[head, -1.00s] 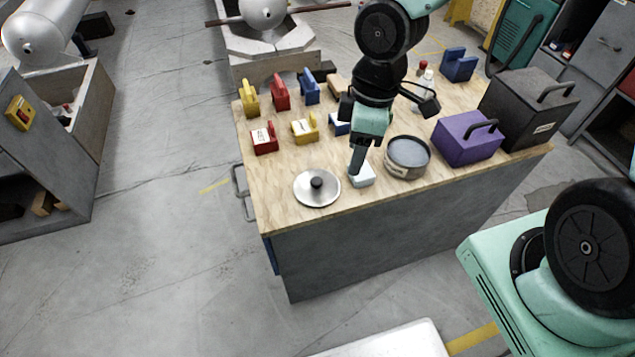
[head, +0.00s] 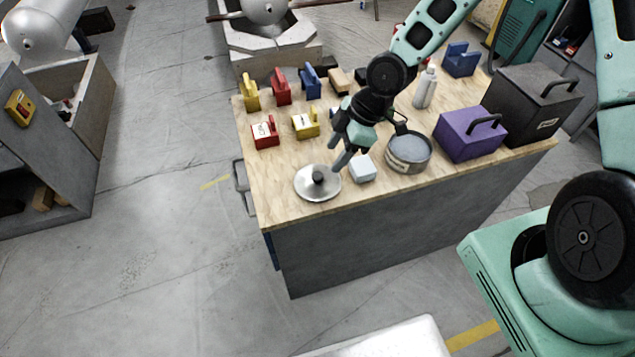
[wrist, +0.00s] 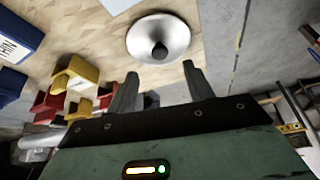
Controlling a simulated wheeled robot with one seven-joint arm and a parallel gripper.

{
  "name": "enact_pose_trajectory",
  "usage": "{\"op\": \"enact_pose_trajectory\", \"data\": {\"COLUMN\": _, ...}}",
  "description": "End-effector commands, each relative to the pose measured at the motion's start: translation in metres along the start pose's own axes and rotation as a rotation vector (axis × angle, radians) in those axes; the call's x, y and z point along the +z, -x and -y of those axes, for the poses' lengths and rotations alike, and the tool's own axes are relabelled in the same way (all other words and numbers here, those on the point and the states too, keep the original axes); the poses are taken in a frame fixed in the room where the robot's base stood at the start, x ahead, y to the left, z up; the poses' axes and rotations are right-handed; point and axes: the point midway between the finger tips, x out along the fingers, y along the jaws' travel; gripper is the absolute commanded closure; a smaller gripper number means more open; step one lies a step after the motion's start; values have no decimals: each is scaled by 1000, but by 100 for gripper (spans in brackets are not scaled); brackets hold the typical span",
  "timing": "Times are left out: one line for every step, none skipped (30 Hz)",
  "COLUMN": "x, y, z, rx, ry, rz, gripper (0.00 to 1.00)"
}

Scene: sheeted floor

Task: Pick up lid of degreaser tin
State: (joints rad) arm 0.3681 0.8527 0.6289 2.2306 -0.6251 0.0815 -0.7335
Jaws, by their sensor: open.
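The lid (head: 310,189) is a round silver disc with a black knob, lying flat near the front left of the wooden worktop. It also shows in the wrist view (wrist: 141,40), ahead of the fingertips, with its knob roughly in line with the gap between them. My gripper (head: 338,160) is open and empty, just above and behind the lid, apart from it. In the wrist view its two fingers (wrist: 160,76) are spread. The degreaser tin is probably the round, open-topped grey tin (head: 409,166) to the right; its label is not readable.
A purple box (head: 468,139) and a black case (head: 530,105) stand at right. Red (head: 265,134) and yellow (head: 305,124) handled blocks stand behind the lid. A white bottle (head: 426,88) is farther back. The worktop left of the lid is clear.

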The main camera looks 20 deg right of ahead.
Motion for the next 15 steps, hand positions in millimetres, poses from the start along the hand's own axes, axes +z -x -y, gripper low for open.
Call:
{"op": "enact_pose_trajectory", "data": {"x": 0, "y": -10, "z": 1, "rx": -3, "ry": 3, "rz": 2, "gripper": 48}}
{"op": "enact_pose_trajectory", "data": {"x": 0, "y": -14, "z": 1, "rx": -3, "ry": 2, "rz": 1, "gripper": 48}}
{"op": "enact_pose_trajectory", "data": {"x": 0, "y": -19, "z": 1, "rx": -3, "ry": 1, "rz": 1, "gripper": 48}}
{"op": "enact_pose_trajectory", "data": {"x": 0, "y": -22, "z": 1, "rx": -3, "ry": 0, "rz": 1, "gripper": 48}}
{"op": "enact_pose_trajectory", "data": {"x": 0, "y": -25, "z": 1, "rx": -2, "ry": 0, "rz": 1, "gripper": 48}}
{"op": "enact_pose_trajectory", "data": {"x": 0, "y": -27, "z": 0, "rx": -1, "ry": 0, "rz": 1, "gripper": 48}}
{"op": "enact_pose_trajectory", "data": {"x": 0, "y": -28, "z": 0, "rx": 0, "ry": -1, "rz": 1, "gripper": 48}}
{"op": "enact_pose_trajectory", "data": {"x": 0, "y": -30, "z": 0, "rx": 0, "ry": -1, "rz": 1, "gripper": 48}}
{"op": "enact_pose_trajectory", "data": {"x": 0, "y": -31, "z": 0, "rx": 0, "ry": -1, "rz": 1, "gripper": 48}}
{"op": "enact_pose_trajectory", "data": {"x": -1, "y": -33, "z": 0, "rx": -1, "ry": -1, "rz": 1, "gripper": 48}}
{"op": "enact_pose_trajectory", "data": {"x": -1, "y": -36, "z": 0, "rx": -2, "ry": -1, "rz": 2, "gripper": 48}}
{"op": "enact_pose_trajectory", "data": {"x": -2, "y": -41, "z": 1, "rx": -3, "ry": -1, "rz": 2, "gripper": 48}}
{"op": "enact_pose_trajectory", "data": {"x": -3, "y": -45, "z": 1, "rx": -4, "ry": 0, "rz": 2, "gripper": 48}}
{"op": "enact_pose_trajectory", "data": {"x": -3, "y": -49, "z": 0, "rx": -3, "ry": 0, "rz": 2, "gripper": 48}}
{"op": "enact_pose_trajectory", "data": {"x": -5, "y": -56, "z": 0, "rx": -4, "ry": 0, "rz": 2, "gripper": 48}}
